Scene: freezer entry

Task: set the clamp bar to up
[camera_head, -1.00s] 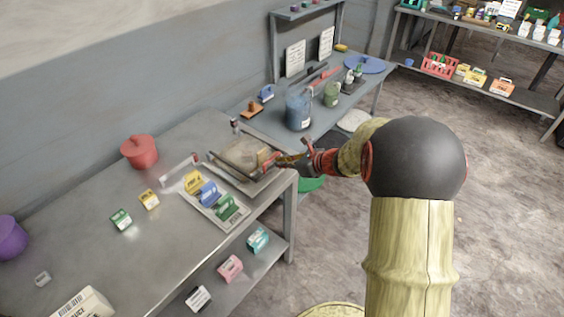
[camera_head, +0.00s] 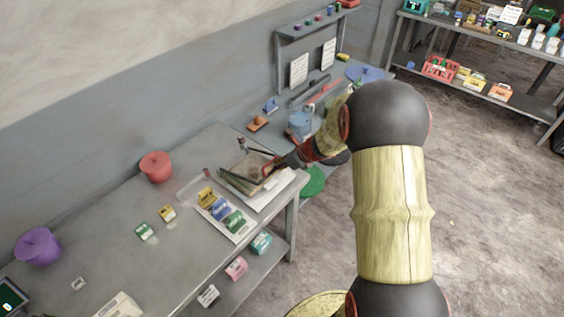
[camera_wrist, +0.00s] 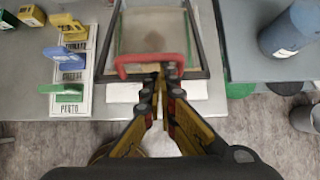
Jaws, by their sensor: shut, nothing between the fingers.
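The red clamp bar (camera_wrist: 150,62) lies across the near edge of a dark-rimmed framed press (camera_wrist: 205,45) in the wrist view. Its two ends bend toward me. I cannot tell whether it is up or down. The press (camera_head: 232,183) also shows near the table's right end in the head view, partly hidden by my arm. My gripper (camera_wrist: 162,72) is shut and empty, its fingertips at the near side of the red bar, right of its middle. I cannot tell whether they touch it. In the head view my gripper (camera_head: 276,166) is small at the press's right side.
A tray (camera_head: 241,235) with yellow, blue and green labelled blocks stands left of the press. A red pot (camera_head: 156,167) is further back. A blue canister (camera_wrist: 291,32) stands on the neighbouring bench at right. Open floor lies in front of the table.

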